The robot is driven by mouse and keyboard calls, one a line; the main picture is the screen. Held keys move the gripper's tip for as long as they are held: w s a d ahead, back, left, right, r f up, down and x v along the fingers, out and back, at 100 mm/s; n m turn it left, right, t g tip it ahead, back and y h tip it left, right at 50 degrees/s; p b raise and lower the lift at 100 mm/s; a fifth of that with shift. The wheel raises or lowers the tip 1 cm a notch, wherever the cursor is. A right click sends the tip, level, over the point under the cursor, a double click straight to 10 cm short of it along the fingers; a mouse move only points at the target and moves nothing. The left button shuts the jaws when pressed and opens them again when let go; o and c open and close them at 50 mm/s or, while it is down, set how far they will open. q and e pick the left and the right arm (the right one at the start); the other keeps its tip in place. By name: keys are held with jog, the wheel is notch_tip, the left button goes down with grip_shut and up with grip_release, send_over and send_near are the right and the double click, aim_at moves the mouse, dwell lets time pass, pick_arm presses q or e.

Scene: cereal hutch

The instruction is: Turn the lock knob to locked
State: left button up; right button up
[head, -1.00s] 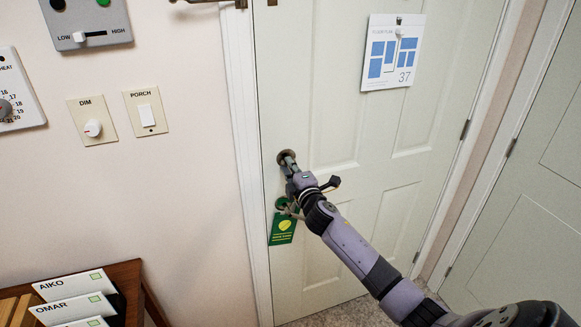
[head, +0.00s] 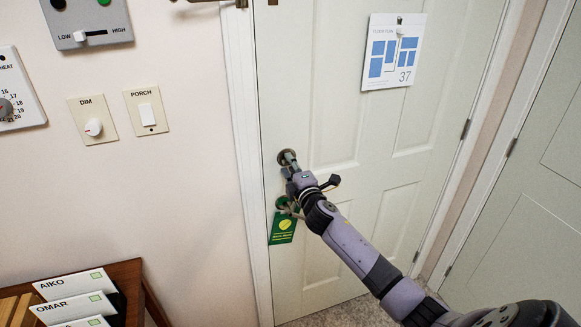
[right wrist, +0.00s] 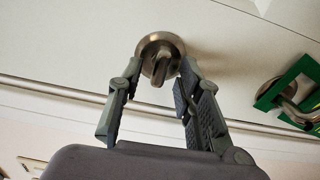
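The lock knob (head: 283,154) is a small metal thumb-turn on a round plate near the door's left edge, mostly hidden by my gripper in the head view. In the right wrist view the knob (right wrist: 158,68) shows between the fingertips, its turn piece pointing toward the gripper's palm. My right gripper (right wrist: 162,72) is open, one finger on each side, with visible gaps to the turn piece. In the head view the right gripper (head: 291,163) is at the door, over the knob. My left gripper is not in view.
Below the knob, a door handle (head: 283,203) carries a green hanging tag (head: 283,228). A floor plan sheet (head: 391,52) hangs higher on the door. Wall switches (head: 146,112) are to the left. A wooden rack with name cards (head: 75,307) stands at lower left.

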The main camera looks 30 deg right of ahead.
jog(key=shift+s, duration=0.1)
jog(key=v, duration=1.1)
jog(key=shift+s+a, duration=0.2)
jog(key=shift+s, duration=0.2)
jog(key=shift+f, duration=0.1)
